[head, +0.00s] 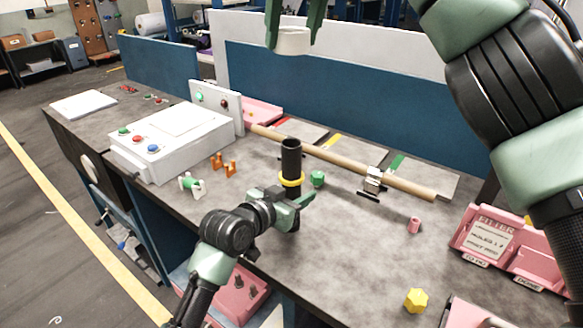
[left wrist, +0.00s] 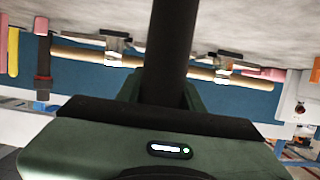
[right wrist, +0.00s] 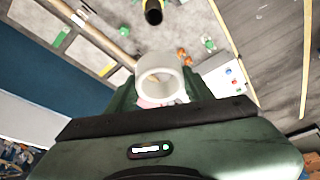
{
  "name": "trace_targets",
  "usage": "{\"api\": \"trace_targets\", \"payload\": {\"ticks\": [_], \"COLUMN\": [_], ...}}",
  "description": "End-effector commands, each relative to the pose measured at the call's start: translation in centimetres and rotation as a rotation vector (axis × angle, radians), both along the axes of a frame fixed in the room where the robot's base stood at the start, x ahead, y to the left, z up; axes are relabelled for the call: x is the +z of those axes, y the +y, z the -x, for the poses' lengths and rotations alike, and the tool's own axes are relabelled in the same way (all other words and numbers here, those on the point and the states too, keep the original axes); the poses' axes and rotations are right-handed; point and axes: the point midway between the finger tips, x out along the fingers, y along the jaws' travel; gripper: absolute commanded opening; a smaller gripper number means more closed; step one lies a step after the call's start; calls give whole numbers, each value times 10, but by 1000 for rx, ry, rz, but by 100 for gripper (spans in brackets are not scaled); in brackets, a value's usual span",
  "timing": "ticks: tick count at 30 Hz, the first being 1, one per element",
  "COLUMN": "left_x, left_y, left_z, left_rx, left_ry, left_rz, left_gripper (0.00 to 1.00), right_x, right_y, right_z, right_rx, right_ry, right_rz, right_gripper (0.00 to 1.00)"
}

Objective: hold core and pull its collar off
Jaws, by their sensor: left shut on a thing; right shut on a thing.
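The black core (head: 291,158) stands upright over the table, with a yellow ring (head: 291,181) around its lower part. My left gripper (head: 292,203) is shut on the core low down, near the yellow ring. The core also shows between the fingers in the left wrist view (left wrist: 168,50). My right gripper (head: 295,28) is high above and behind the core, shut on a white ring-shaped collar (head: 293,43). The collar shows in the right wrist view (right wrist: 160,77), apart from the core (right wrist: 153,12), whose open top is seen there.
A long wooden rod (head: 340,160) lies across the back of the table. A white control box (head: 172,142) stands at left, with orange clips (head: 223,164) beside it. A green piece (head: 317,178) is close to the core. Pink trays (head: 505,250) are at right. The front middle is clear.

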Motion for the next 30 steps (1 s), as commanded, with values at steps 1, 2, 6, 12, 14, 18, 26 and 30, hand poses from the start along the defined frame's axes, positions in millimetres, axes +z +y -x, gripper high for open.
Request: {"api": "trace_targets", "payload": {"ticks": [1, 2, 6, 12, 14, 18, 26, 30], "left_x": [-1, -1, -1, -1, -1, 0, 3, 10], "left_y": [0, 0, 0, 0, 0, 0, 7, 21], "left_z": [0, 0, 0, 0, 0, 0, 8, 27], "left_rx": [0, 0, 0, 0, 0, 0, 1, 1], "left_ry": [1, 1, 1, 1, 1, 1, -1, -2], "left_rz": [-1, -1, -1, -1, -1, -1, -1, -3], "left_gripper": [0, 0, 0, 62, 62, 62, 62, 62], "right_x": [0, 0, 0, 0, 0, 0, 0, 0], "right_y": [0, 0, 0, 0, 0, 0, 0, 0], "right_z": [0, 0, 0, 0, 0, 0, 0, 0], "right_rx": [0, 0, 0, 0, 0, 0, 0, 0], "right_ry": [0, 0, 0, 0, 0, 0, 0, 0], "right_rz": [0, 0, 0, 0, 0, 0, 0, 0], "right_gripper": [3, 3, 3, 3, 3, 3, 3, 3]}}
